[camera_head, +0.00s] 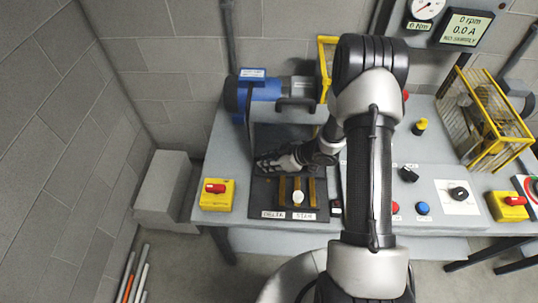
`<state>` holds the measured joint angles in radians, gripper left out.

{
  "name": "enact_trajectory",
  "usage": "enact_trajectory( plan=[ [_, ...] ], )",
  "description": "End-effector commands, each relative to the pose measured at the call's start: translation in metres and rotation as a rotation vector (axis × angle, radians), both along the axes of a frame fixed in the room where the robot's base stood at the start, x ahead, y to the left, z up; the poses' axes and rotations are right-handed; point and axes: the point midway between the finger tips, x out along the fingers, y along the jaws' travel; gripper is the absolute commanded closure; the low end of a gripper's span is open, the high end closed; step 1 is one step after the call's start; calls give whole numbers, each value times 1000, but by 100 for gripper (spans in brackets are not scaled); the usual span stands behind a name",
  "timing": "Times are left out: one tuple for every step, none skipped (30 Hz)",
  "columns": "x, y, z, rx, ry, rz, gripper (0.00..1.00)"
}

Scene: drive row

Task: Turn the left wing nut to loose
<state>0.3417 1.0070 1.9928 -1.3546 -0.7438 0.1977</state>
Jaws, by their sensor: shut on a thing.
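My gripper (262,166) reaches in from the right, low over the upper left part of a black terminal board (262,207) on the grey bench. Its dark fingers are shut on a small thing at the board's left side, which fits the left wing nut. The fingers hide the nut itself, so I cannot see how its wings are turned. Brass bars (282,188) and a round white knob (298,198) show just in front of the gripper. Labels reading DELTA (273,215) and STAR (304,216) lie along the board's front edge.
A blue motor (262,92) stands behind the board. A yellow box with a red switch (216,194) is at the bench's left front. Knobs and buttons (423,208) are to the right, then a yellow cage (490,120). My arm hides the middle of the bench.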

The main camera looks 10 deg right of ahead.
Motion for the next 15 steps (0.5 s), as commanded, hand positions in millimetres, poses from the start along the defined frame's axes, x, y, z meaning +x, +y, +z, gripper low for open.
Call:
enact_trajectory(
  plan=[
    [1,-1,4,0,0,25,100],
    [0,-1,4,0,0,40,100],
    [1,-1,3,0,-1,59,100],
    [1,-1,3,1,-1,72,100],
    [1,-1,3,0,-1,83,100],
    [1,0,2,1,-1,98,100],
    [1,0,2,2,-1,106,100],
    [1,0,2,1,-2,115,100],
    [1,0,2,1,-2,123,100],
    [1,0,2,1,-2,129,100],
    [1,0,1,1,-2,134,100],
    [1,0,1,2,-1,139,100],
    [1,0,1,2,-1,140,100],
    [1,0,0,1,-2,142,100],
    [1,0,0,1,-2,144,100]
  ],
)
